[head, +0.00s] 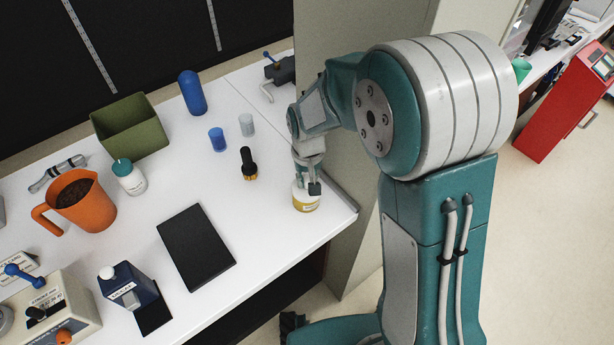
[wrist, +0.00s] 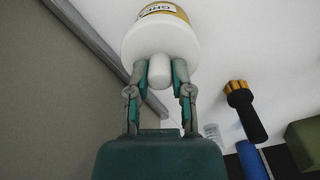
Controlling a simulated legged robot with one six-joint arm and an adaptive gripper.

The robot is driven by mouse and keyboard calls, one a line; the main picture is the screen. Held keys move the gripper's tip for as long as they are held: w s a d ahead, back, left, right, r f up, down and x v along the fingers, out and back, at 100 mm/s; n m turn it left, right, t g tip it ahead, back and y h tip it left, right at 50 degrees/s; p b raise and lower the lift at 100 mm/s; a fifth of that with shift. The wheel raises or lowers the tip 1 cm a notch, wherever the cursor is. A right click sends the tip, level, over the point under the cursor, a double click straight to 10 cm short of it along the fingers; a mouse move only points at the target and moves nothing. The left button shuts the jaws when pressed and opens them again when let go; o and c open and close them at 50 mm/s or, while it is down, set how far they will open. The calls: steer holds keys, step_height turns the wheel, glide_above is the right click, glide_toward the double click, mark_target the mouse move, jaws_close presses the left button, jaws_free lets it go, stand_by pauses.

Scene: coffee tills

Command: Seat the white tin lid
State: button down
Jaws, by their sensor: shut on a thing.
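My gripper (head: 307,184) is at the right end of the white counter, pointing down. In the wrist view its two fingers (wrist: 160,72) are closed on the pale knob of the white tin lid (wrist: 158,42). The tin (wrist: 168,10) has a yellow label with partly visible lettering, and the lid lies over its mouth. In the head view the tin (head: 306,199) stands upright near the counter's right edge. My gripper hides most of the lid there. I cannot tell whether the lid is fully down or level.
A black mat (head: 196,246), a white teal-capped jar (head: 130,180) and an orange jug (head: 85,209) are farther left. A grey panel (head: 345,130) rises at right.

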steer(key=shift+f, duration=0.1)
steer(key=shift+c, duration=2.2)
jaws_free()
step_height(320, 180, up, 12)
